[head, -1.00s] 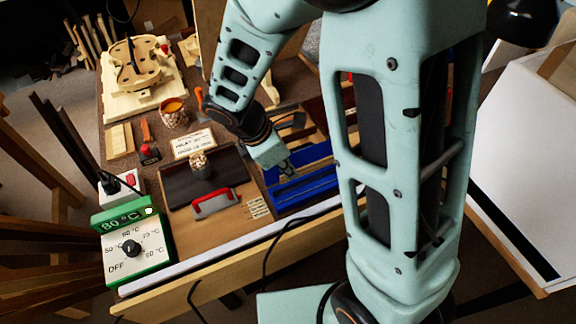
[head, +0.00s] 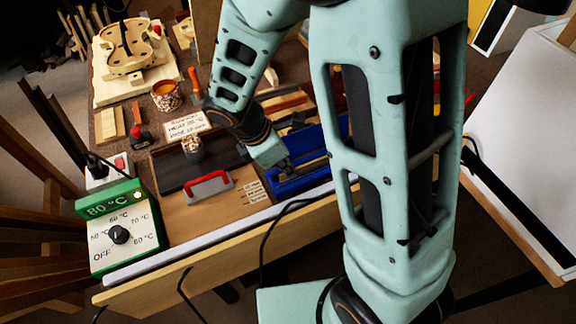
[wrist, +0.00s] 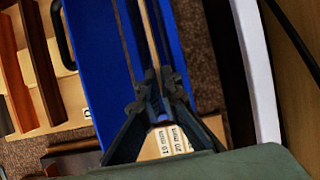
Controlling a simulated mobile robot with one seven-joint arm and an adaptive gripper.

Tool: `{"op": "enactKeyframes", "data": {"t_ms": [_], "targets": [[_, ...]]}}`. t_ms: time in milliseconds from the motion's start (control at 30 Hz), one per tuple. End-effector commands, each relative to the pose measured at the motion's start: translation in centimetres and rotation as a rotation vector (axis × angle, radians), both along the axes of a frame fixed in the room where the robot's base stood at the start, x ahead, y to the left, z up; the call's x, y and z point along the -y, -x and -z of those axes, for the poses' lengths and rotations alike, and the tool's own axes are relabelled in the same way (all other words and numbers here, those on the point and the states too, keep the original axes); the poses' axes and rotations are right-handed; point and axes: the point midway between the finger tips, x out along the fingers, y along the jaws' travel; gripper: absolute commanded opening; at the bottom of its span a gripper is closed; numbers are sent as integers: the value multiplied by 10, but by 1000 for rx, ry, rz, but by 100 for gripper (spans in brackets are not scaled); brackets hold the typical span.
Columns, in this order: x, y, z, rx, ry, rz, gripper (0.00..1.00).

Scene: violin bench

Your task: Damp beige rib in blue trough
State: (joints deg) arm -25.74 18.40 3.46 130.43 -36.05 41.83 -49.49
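The blue trough (head: 290,184) stands at the right front of the bench, partly hidden by my arm. It fills the middle of the wrist view (wrist: 98,70). My gripper (head: 286,169) is over its left part, pointing down. In the wrist view its two fingertips (wrist: 160,78) are close together. They appear closed on a thin beige rib (wrist: 150,28), seen nearly edge-on and running lengthwise along the trough. The rib is between the trough's long sides. Whether it touches the bottom or any water cannot be told.
A green heater box (head: 125,232) reading 80 °C stands at the left front. A dark bending iron (head: 193,150), a sign (head: 187,127) and a pot (head: 166,96) stand behind. Wooden strips (wrist: 42,75) lie alongside the trough.

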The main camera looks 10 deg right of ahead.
Motion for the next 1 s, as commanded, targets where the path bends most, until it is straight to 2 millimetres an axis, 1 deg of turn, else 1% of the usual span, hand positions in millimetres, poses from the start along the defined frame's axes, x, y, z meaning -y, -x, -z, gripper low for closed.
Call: {"op": "enactKeyframes", "data": {"t_ms": [67,100,267,533,633,767,1000], "targets": [[0,0,0,0,0,0,0],[0,0,0,0,0,0,7],[0,0,0,0,0,0,25],[0,0,-1,0,0,0,25],[-2,0,-6,2,-2,1,25],[-10,1,-23,6,-3,0,25],[-29,7,-71,6,-3,0,25]]}}
